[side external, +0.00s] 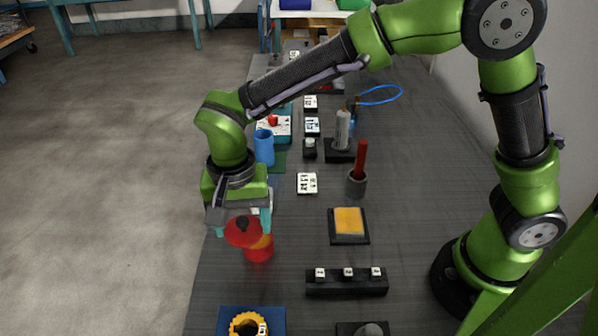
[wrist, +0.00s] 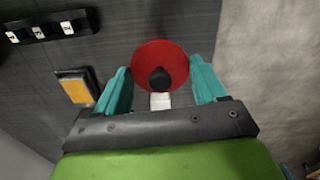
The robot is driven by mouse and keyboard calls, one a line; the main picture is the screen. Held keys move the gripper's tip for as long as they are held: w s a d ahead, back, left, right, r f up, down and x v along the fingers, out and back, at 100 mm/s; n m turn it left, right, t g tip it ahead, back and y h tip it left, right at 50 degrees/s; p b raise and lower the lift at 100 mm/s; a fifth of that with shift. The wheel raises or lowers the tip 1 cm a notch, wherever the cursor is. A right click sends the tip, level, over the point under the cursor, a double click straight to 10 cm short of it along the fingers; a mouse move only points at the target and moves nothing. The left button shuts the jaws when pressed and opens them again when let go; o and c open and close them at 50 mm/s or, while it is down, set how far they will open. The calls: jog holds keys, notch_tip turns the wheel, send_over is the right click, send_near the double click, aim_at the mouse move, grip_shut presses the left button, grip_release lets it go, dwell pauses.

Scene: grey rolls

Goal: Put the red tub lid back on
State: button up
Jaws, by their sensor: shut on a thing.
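The red tub lid (side external: 240,236), a round disc with a black knob, is between the teal fingers of my gripper (side external: 241,220), which is shut on it. In the side view it looks tilted and overlaps the upper left of the red tub (side external: 260,254), which has a yellow patch. I cannot tell whether lid and tub touch. In the wrist view the lid (wrist: 145,60) shows face-on between the fingertips of my gripper (wrist: 161,76), and the tub is hidden.
A black bar with white labelled blocks (side external: 347,284) and a yellow pad on a black base (side external: 348,221) stand right of the tub. A yellow ring-shaped part (side external: 240,322) on a blue plate is in front. A blue cup (side external: 264,148) stands behind my gripper. The table's left edge is close.

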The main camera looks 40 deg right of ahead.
aim_at(255, 224)
jog(key=w+d+m, duration=0.1)
jog(key=d, duration=0.1)
jog(key=w+d+m, duration=0.1)
jog(key=shift+d+r+m, duration=0.2)
jog(key=shift+d+m, duration=0.15)
jog(key=shift+m, duration=0.05)
jog(key=shift+f, duration=2.9)
jog(key=shift+f, duration=0.25)
jog(key=shift+f, duration=0.65)
jog(key=o, duration=1.1)
jog(key=shift+r, duration=0.1)
